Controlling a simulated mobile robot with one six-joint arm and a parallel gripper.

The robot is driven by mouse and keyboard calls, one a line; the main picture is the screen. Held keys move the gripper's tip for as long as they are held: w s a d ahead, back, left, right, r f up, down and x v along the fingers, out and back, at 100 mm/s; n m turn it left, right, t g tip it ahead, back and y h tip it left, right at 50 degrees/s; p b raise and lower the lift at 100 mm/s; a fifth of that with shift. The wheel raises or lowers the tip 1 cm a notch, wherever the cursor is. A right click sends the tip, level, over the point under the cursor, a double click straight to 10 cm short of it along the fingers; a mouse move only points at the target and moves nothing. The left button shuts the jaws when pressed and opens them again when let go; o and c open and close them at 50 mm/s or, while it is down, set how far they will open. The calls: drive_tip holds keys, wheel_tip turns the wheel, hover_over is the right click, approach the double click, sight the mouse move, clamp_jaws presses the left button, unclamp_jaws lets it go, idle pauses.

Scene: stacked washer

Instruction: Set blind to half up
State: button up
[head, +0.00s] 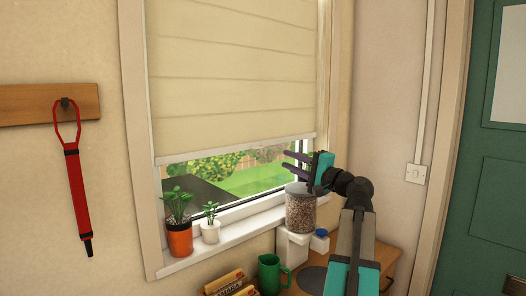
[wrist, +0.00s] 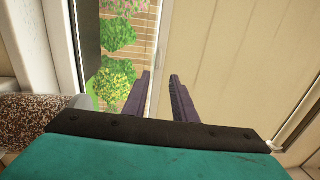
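The cream blind (head: 235,75) hangs down over most of the window, leaving a strip of glass (head: 235,172) uncovered below it. Its pale bottom rail (head: 235,149) runs slightly tilted across the picture. My gripper (head: 285,164) is at the right end of the rail, just below it, with its fingers pointing left. In the wrist view, my gripper's two dark fingers (wrist: 160,75) are apart with a gap between them. The blind (wrist: 220,60) fills the right side there, its lower edge lining up with the gap. I cannot tell whether the fingers touch it.
A jar of brown granules (head: 300,208) stands close below my gripper. Potted plants (head: 179,232) (head: 210,228) stand on the sill. A green mug (head: 270,272) and boxes (head: 230,284) are below. A red strap (head: 75,185) hangs at left; a green door (head: 490,170) is at right.

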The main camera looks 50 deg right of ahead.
drive_tip(key=w+d+r+p, duration=0.1)
drive_tip(key=w+p, duration=0.1)
drive_tip(key=w, duration=1.1)
drive_tip(key=shift+w+r+p, duration=0.2)
drive_tip(key=shift+r+p, duration=0.15)
clamp_jaws()
idle(0.4)
idle(0.6)
